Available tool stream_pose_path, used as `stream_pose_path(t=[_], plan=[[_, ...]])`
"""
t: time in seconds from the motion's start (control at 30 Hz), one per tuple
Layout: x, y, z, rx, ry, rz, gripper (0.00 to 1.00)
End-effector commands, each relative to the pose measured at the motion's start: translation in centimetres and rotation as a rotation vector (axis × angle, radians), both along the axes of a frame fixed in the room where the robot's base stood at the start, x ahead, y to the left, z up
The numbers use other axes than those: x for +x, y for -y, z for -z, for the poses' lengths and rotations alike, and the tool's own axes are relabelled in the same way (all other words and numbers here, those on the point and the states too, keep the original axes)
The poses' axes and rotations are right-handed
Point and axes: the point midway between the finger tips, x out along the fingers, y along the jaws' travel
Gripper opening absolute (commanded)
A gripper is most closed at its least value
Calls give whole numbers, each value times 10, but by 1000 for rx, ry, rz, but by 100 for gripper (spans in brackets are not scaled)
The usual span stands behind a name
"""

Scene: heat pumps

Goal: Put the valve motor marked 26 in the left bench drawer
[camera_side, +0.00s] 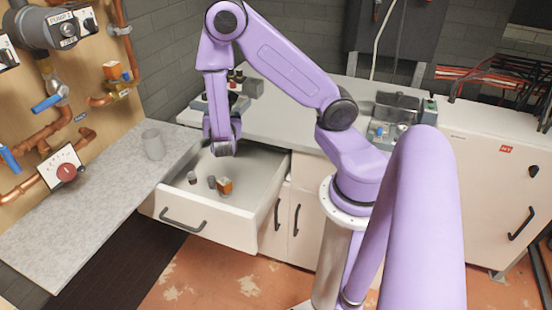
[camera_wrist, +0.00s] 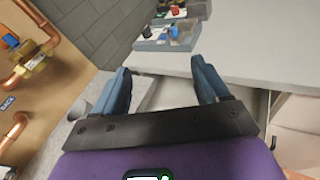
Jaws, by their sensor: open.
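The left bench drawer (camera_side: 235,215) stands pulled open in the side view. An orange and dark box-shaped part (camera_side: 225,185), which looks like a valve motor, lies inside it with two small grey pieces. A similar orange part (camera_side: 113,70) sits on the copper pipework on the wall panel. I cannot read a 26 on either. My gripper (camera_side: 222,148) is above the back of the drawer. In the wrist view my gripper (camera_wrist: 162,70) has its two blue fingers wide apart with nothing between them. The drawer (camera_wrist: 170,95) shows partly behind the fingers.
A grey cup (camera_side: 153,144) stands on the left worktop (camera_side: 85,205). A tray of small parts (camera_wrist: 168,36) is on the back bench. A clear-lidded box (camera_side: 396,108) stands further right. Pipes and valves crowd the left panel. The bench top (camera_wrist: 250,65) has free room.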

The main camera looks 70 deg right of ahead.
Motion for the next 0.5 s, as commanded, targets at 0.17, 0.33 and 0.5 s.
stream_pose_path(t=[0.17, 0.33, 0.5], plan=[[-45, -24, -29, 226, 79, 194, 74], [-94, -57, -36, 509, 94, 356, 74], [-146, -103, -39, 836, 47, 492, 74]])
